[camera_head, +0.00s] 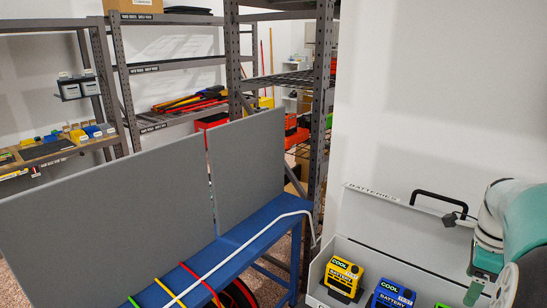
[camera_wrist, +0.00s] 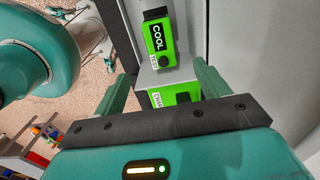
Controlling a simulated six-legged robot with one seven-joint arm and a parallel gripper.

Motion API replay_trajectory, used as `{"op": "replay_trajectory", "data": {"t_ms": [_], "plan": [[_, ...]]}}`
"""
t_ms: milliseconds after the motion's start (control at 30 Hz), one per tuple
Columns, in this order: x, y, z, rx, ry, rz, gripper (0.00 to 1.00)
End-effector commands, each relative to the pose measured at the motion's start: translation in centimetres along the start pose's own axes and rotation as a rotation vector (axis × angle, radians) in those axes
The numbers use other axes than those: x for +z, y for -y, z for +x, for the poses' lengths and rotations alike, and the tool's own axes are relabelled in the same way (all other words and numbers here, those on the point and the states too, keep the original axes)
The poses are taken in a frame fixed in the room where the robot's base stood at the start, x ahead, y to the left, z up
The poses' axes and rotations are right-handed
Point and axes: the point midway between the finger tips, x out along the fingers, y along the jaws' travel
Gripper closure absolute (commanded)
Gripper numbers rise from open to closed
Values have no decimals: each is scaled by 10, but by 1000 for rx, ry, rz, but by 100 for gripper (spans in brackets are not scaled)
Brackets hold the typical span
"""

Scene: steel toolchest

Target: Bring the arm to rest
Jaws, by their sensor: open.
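A green COOL battery (camera_wrist: 157,42) lies beyond the fingertips. Another green block (camera_wrist: 172,97) shows between the fingers, partly hidden by the dark gripper bar. I cannot tell whether either finger touches it. In the head view, my arm comes in at the right edge and points down over the grey BATTERIES drawer (camera_head: 375,238). The gripper's fingers are only partly in that view.
The drawer holds a yellow battery (camera_head: 342,276), a blue battery (camera_head: 393,294) and a green edge at the frame's bottom. A black handle (camera_head: 437,198) stands at its back. A blue bench (camera_head: 252,240) with grey panels (camera_head: 110,205) is left, before steel shelving (camera_head: 170,65).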

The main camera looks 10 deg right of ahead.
Motion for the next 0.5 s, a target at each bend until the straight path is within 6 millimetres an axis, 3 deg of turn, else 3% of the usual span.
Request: {"op": "replay_trajectory", "data": {"t_ms": [167,300,500], "plan": [[45,-23,-16,-55,-5,-252,26],[103,-66,-32,-140,-19,-653,26],[166,-142,-45,-275,-59,-1256,26]]}}
